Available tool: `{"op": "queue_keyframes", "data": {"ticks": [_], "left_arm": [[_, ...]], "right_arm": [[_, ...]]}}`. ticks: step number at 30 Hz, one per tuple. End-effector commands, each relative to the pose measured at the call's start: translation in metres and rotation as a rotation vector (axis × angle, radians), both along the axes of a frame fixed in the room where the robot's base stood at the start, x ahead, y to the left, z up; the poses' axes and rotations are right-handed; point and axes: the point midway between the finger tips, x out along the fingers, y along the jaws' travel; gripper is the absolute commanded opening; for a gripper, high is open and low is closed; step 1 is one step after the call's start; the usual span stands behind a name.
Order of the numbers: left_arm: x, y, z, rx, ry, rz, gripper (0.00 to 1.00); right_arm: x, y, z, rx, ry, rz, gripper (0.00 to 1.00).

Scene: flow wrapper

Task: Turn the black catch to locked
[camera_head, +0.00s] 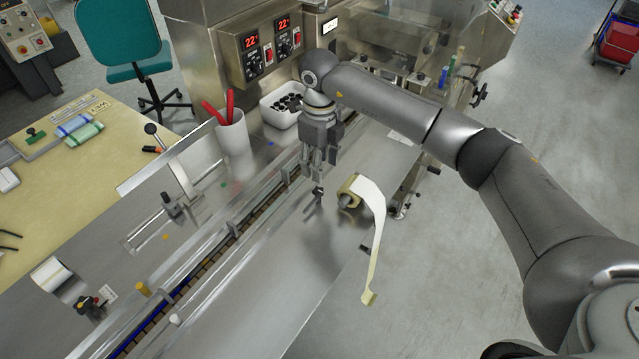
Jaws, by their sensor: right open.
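My right gripper (317,177) points down over the steel machine deck, to the right of the conveyor channel. Its fingers are open and look empty. A small black catch-like part (318,192) stands on the deck just below the fingertips. I cannot tell whether the fingers touch it, or which way it is turned. Another small black knob or handle (92,306) sits at the lower left of the machine, beside a white label (108,292). It is too small to read as locked or unlocked. My left gripper is not in view.
A white cup with red sticks (234,135) and a white bin of black parts (281,112) stand behind left. Guide rails (232,212) run along the channel.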

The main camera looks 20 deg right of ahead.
Motion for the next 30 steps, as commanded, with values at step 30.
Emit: {"op": "queue_keyframes", "data": {"ticks": [30], "left_arm": [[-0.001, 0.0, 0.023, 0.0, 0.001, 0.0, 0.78]], "right_arm": [[0.0, 0.001, -0.083, 0.004, -0.001, 0.001, 0.26]]}}
